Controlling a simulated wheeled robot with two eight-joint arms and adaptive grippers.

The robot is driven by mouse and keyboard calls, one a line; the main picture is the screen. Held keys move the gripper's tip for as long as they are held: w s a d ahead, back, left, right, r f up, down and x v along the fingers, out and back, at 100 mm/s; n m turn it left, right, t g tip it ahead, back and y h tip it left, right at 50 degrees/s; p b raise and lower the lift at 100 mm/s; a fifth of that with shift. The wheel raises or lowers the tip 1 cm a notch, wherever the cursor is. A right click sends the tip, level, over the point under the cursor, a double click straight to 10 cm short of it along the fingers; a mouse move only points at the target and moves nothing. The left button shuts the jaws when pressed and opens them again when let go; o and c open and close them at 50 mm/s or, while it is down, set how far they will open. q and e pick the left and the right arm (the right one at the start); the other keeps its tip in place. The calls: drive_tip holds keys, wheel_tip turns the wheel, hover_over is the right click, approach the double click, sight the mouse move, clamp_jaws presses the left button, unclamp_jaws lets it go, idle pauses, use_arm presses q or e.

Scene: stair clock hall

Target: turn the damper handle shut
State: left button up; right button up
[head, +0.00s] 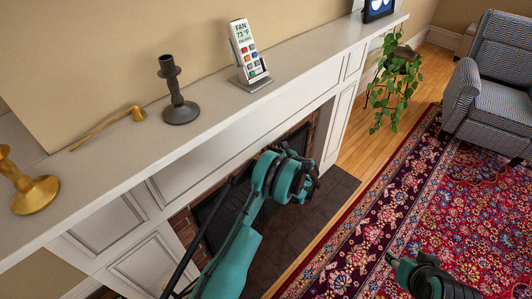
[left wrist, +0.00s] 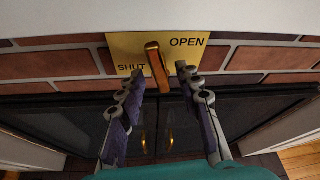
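The damper handle (left wrist: 157,66) is a copper-brown bar on a brass plate (left wrist: 126,50) in the left wrist view. The plate reads SHUT at left and OPEN at right. The bar stands nearly upright between the words, slightly tilted, its top leaning left. My left gripper (left wrist: 162,78) is open, its two fingertips on either side of the bar's lower part, with visible gaps. In the head view my left gripper (head: 303,178) is at the fireplace front, and the handle is hidden there.
The mantel shelf (head: 215,115) overhangs the fireplace and carries a dark candlestick (head: 176,95), a brass snuffer (head: 110,125), a brass candlestick (head: 33,190) and a remote in a stand (head: 247,55). Dark fireplace doors (left wrist: 60,125) lie below the plate. An armchair (head: 495,90) stands at right.

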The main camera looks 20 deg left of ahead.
use_arm(q)
drive_tip(key=shift+x, duration=1.2)
drive_tip(key=shift+c, duration=0.2)
clamp_jaws()
